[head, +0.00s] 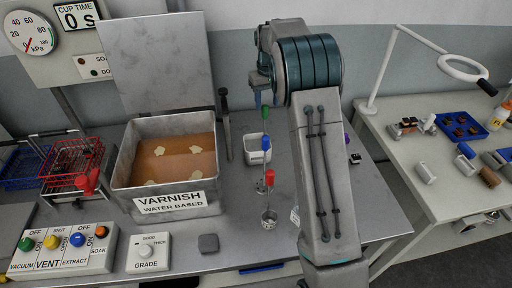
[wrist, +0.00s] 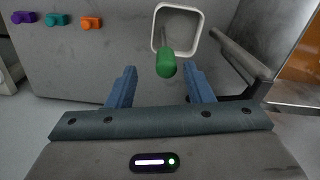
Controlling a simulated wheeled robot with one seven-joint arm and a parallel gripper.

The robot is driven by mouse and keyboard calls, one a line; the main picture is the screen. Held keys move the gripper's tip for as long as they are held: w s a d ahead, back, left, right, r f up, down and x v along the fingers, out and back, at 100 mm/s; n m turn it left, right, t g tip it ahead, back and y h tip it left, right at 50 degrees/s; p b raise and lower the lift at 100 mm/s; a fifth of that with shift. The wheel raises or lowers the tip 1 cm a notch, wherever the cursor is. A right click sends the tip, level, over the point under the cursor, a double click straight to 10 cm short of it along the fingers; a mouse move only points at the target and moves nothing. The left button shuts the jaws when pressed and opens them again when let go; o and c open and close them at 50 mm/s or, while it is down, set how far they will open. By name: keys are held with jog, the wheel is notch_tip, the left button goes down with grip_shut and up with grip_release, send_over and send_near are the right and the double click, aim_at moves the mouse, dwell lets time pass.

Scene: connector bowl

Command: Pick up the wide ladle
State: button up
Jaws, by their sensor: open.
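In the wrist view, my gripper (wrist: 160,78) is open, with its two blue fingers apart. A green handle (wrist: 166,64) stands end-on between and just past the fingertips, nearer the right one. The fingers do not visibly grip it. In the head view, the green handle (head: 265,112) is upright below my gripper (head: 262,85). A pale square tub (head: 257,150) is by its stem; I cannot tell whether the stem goes into it. A red-handled ladle (head: 270,178) with a small round cup stands nearer the front. Which ladle is the wide one is not clear.
A metal varnish tank (head: 165,205) with a raised lid stands to the left. A dark upright bar (head: 225,125) is between it and the green handle. In the wrist view, a grey rail (wrist: 240,60) is at right and coloured knobs (wrist: 55,20) are at upper left.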

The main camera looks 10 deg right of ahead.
aim_at(265, 115)
jog(key=shift+a+f+p, duration=0.2)
jog(key=shift+f+p, duration=0.35)
jog(key=shift+f, duration=1.05)
jog(key=shift+a+f+p, duration=0.2)
jog(key=shift+f+p, duration=0.3)
jog(key=shift+f, duration=1.05)
jog(key=shift+c, duration=0.4)
grip_shut()
